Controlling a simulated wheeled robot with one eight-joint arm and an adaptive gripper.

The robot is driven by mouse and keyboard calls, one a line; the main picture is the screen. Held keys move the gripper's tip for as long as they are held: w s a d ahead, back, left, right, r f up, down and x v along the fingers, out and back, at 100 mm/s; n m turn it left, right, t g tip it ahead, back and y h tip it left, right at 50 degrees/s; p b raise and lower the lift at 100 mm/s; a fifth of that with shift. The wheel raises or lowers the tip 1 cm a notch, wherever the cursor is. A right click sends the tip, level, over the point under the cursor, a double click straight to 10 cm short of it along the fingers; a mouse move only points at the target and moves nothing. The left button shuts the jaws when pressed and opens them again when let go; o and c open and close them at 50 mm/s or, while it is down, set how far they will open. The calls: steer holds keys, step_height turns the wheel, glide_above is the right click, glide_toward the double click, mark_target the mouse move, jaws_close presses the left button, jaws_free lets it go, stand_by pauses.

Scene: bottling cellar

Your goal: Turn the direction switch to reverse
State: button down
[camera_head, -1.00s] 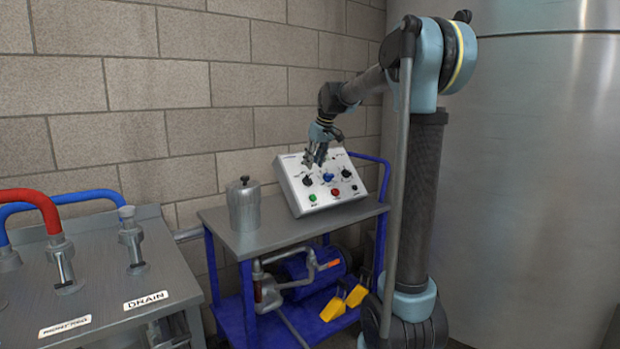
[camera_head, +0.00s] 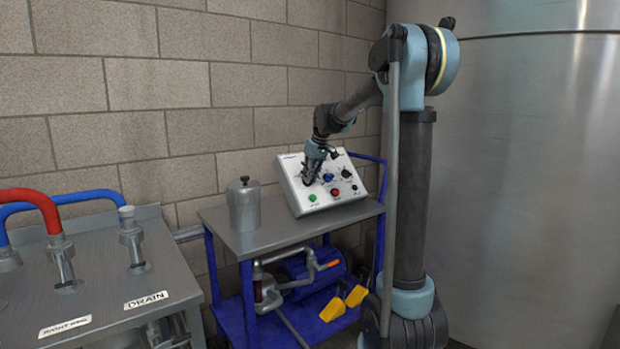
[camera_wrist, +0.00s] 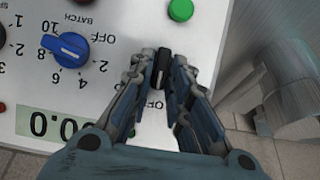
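The white sloped control panel (camera_head: 292,187) stands on the cart. In the wrist view, it appears upside down, and a black switch knob (camera_wrist: 163,68) sits on it beside an OFF label (camera_wrist: 153,104). My gripper (camera_wrist: 164,66) has one fingertip on each side of this knob, close to it. I cannot tell whether the fingertips press on it. The label naming the knob is hidden. In the head view, my gripper (camera_head: 308,181) is down at the panel's left part and covers that knob.
A blue dial (camera_wrist: 65,47) with numbers and a green button (camera_wrist: 181,10) are near the knob. A metal canister (camera_head: 244,206) stands on the cart top (camera_head: 270,236), left of the panel. A block wall (camera_head: 190,60) is behind.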

steer(key=shift+n, duration=0.3)
steer(key=n, duration=0.1)
steer(key=n+t+h, duration=0.1)
steer(key=n, duration=0.1)
steer(key=shift+s+a+f+h, duration=0.1)
steer(key=shift+s+a+h, duration=0.1)
steer(key=shift+s+h, duration=0.1)
steer(key=shift+s+a+f+n+t+h, duration=0.1)
steer(key=shift+n+t+h, duration=0.1)
steer(key=shift+n+t, duration=0.55)
steer(key=shift+s+n+t+h, duration=0.1)
steer(key=shift+n+t+h, duration=0.15)
steer(key=shift+n, duration=0.9)
steer(key=c, duration=1.6)
jaws_free()
steer(key=shift+w, duration=0.1)
steer(key=v, duration=1.1)
steer(key=shift+s+r, duration=0.2)
steer(key=shift+r, duration=0.15)
